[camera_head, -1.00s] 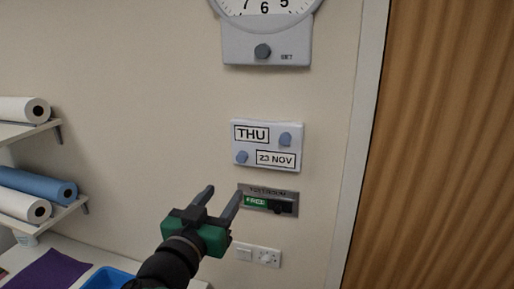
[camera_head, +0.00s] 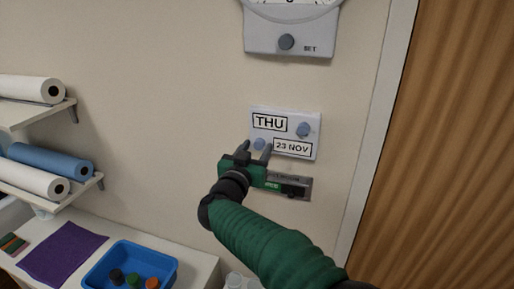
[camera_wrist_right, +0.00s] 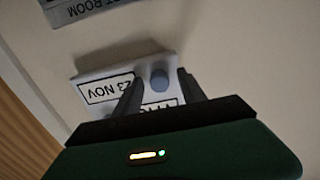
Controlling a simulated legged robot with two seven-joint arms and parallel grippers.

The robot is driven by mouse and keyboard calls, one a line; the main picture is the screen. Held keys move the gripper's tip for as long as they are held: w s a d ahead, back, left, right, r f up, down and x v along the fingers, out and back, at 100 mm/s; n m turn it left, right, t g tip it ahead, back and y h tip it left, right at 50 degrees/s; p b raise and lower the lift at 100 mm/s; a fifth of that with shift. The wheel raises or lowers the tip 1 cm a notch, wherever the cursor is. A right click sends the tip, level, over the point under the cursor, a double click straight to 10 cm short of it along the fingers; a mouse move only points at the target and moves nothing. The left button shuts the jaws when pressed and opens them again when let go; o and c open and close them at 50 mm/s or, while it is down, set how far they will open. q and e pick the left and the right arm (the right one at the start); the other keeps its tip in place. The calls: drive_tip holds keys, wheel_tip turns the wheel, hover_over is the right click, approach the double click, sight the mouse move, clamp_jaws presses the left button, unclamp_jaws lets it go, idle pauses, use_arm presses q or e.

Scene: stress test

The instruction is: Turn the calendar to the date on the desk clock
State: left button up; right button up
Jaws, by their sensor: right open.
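The wall calendar (camera_head: 285,133) is a white plate reading "THU" and "23 NOV", with one grey-blue knob (camera_head: 303,130) at the upper right and another knob (camera_head: 259,144) at the lower left. My right gripper (camera_head: 255,148) is open, with its fingertips on either side of the lower-left knob. In the right wrist view the calendar (camera_wrist_right: 104,91) appears upside down, and the knob (camera_wrist_right: 159,79) lies between the open fingers (camera_wrist_right: 160,92). I cannot tell whether the fingers touch it. The desk clock is not in view. My left gripper is not in view.
A wall clock (camera_head: 291,30) with a "SET" knob is above, cut off by the frame. A room sign (camera_head: 297,187) is below the calendar, partly hidden by my right gripper. A wooden door (camera_head: 450,150) is at right. A blue tray (camera_head: 100,268) sits lower left.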

drive_tip(key=shift+w+a, duration=0.1)
drive_tip(key=shift+a, duration=0.3)
drive_tip(key=shift+c, duration=0.7)
drive_tip(key=shift+a, duration=0.25)
drive_tip(key=shift+c, duration=1.2)
drive_tip(key=shift+d, duration=0.15)
drive_tip(key=shift+c, duration=1.3)
drive_tip(key=shift+s+d, duration=0.2)
drive_tip(key=shift+d, duration=0.2)
drive_tip(key=shift+c, duration=1.1)
drive_tip(key=shift+w+d, duration=0.1)
drive_tip(key=shift+d, duration=0.35)
clamp_jaws()
drive_tip(key=shift+a, duration=0.55)
drive_tip(key=shift+d, duration=0.3)
